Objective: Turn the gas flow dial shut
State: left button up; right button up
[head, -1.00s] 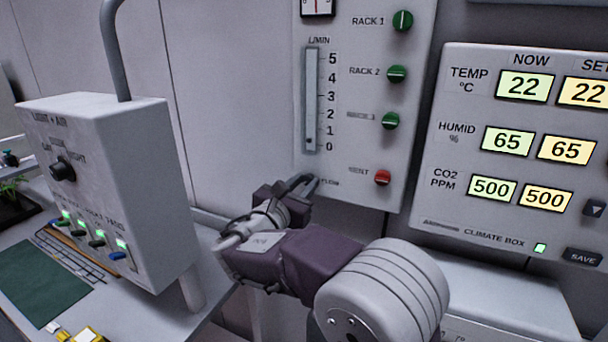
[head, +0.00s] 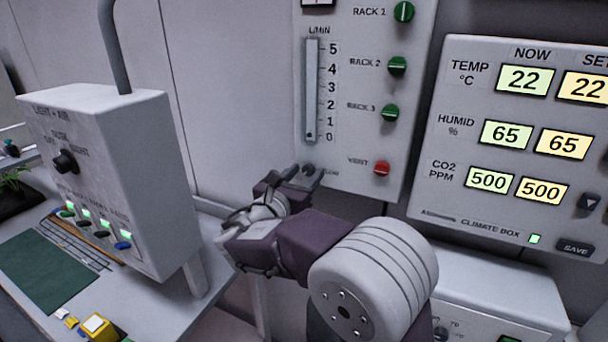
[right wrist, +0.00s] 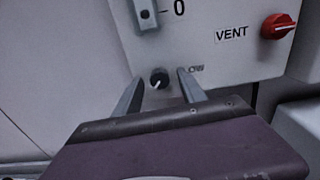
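The gas flow dial (right wrist: 159,78) is a small dark round knob with a pale mark that looks tilted, low on the white gas panel (right wrist: 215,62). In the head view the dial (head: 308,168) shows small between my fingers. Its label is partly hidden; "OW" shows. My right gripper (right wrist: 160,80) is open, one finger to each side of the dial, with gaps on both sides. In the head view my right gripper (head: 306,173) reaches up to the panel's lower left corner. The flow tube's (head: 311,90) dark float sits near 0. My left gripper is out of view.
The red VENT knob (head: 382,168) is right of the dial, below several green rack knobs (head: 390,113). The climate box (head: 470,215) stands at the right. A light and air box (head: 120,200) stands on the desk at the left.

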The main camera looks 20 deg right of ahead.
jog(key=v, duration=0.9)
jog(key=shift+r, duration=0.1)
